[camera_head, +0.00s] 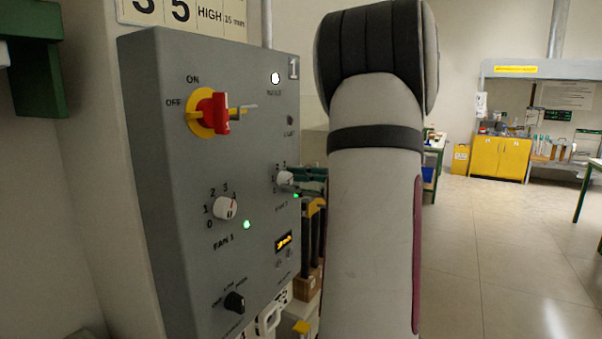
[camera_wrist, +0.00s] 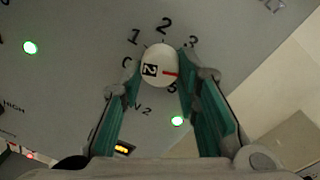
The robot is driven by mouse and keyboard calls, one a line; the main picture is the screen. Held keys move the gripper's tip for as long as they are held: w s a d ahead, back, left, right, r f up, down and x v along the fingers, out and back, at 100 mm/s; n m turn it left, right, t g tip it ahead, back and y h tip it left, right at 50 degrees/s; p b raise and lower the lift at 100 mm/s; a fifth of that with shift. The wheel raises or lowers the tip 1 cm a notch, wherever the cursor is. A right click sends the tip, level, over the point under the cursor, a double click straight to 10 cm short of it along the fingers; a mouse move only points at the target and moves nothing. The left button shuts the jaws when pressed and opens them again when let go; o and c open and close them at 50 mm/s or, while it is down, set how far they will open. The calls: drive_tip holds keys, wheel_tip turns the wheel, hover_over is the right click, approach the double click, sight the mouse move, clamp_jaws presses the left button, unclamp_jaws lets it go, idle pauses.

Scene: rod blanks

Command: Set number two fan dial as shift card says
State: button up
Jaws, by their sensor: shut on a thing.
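The number two fan dial is a white round knob (camera_wrist: 152,62) with a "2" label and a red pointer line. In the wrist view the line points right, below the 3 mark; the mark there is hidden by a finger. Marks 1, 2 and 3 show around its top. The dial also shows in the head view (camera_head: 284,178) on the grey panel (camera_head: 160,150). My gripper (camera_wrist: 160,78) is shut on the dial, one green finger at each side. No card that I can identify as the shift card is in view; a partly cropped sign (camera_head: 208,15) reads "HIGH".
The fan 1 dial (camera_head: 225,208), a red switch on a yellow plate (camera_head: 219,112), a black selector knob (camera_head: 235,302) and a small lit display (camera_head: 284,241) share the panel. Green lamps glow beside both fan dials. Open floor (camera_head: 510,250) lies to the right.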

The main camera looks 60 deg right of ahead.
drive_tip(key=m+p, duration=0.4)
drive_tip(key=m, duration=0.1)
drive_tip(key=shift+s+a+m, duration=0.1)
drive_tip(key=shift+s+m, duration=0.05)
drive_tip(key=shift+m, duration=0.15)
drive_tip(key=m+p, duration=0.3)
drive_tip(key=m, duration=0.2)
drive_tip(key=shift+f+t+p, duration=0.15)
drive_tip(key=shift+t+p, duration=0.15)
drive_tip(key=shift+p, duration=0.05)
drive_tip(key=shift+m, duration=0.3)
drive_tip(key=o, duration=1.2)
drive_tip(key=s, duration=0.4)
drive_tip(key=s+d, duration=0.1)
drive_tip(key=s, duration=0.6)
drive_tip(key=shift+s+d+f, duration=0.1)
drive_tip(key=shift+s+d, duration=0.15)
drive_tip(key=shift+s, duration=0.1)
